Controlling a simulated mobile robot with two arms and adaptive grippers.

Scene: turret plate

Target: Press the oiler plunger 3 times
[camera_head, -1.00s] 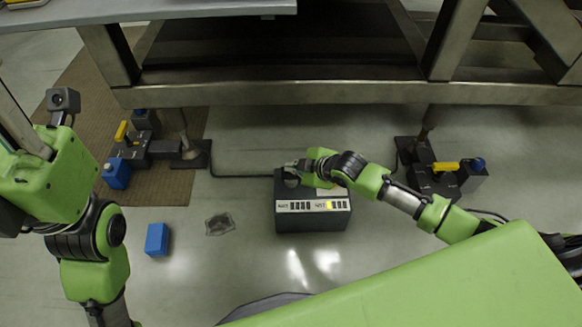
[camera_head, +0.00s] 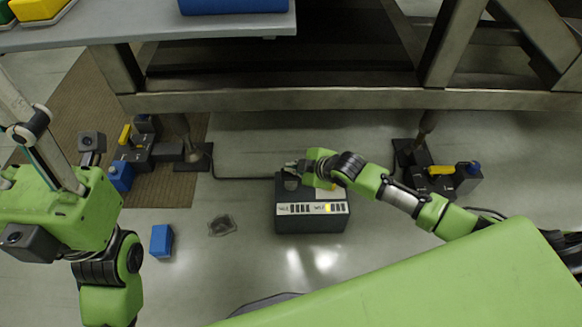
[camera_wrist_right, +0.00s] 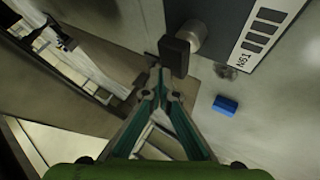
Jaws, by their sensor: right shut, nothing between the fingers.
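A dark box (camera_head: 312,217) with a white label strip stands on the floor near the middle of the head view. My right gripper (camera_head: 290,165) is at its top left edge, shut and empty. In the right wrist view the tips of my right gripper (camera_wrist_right: 158,70) are together. Just beyond them is a black cap (camera_wrist_right: 174,55), which looks like the oiler plunger, beside a round grey metal part (camera_wrist_right: 190,36) on the box. I cannot tell whether the tips touch the cap. My left gripper (camera_head: 32,130) shows only in part at the left edge of the head view.
A blue block (camera_head: 161,241) and a dark crumpled piece (camera_head: 222,225) lie on the floor left of the box. Dark foot assemblies with yellow and blue parts stand left (camera_head: 150,150) and right (camera_head: 440,172). A metal frame beam (camera_head: 350,99) crosses behind.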

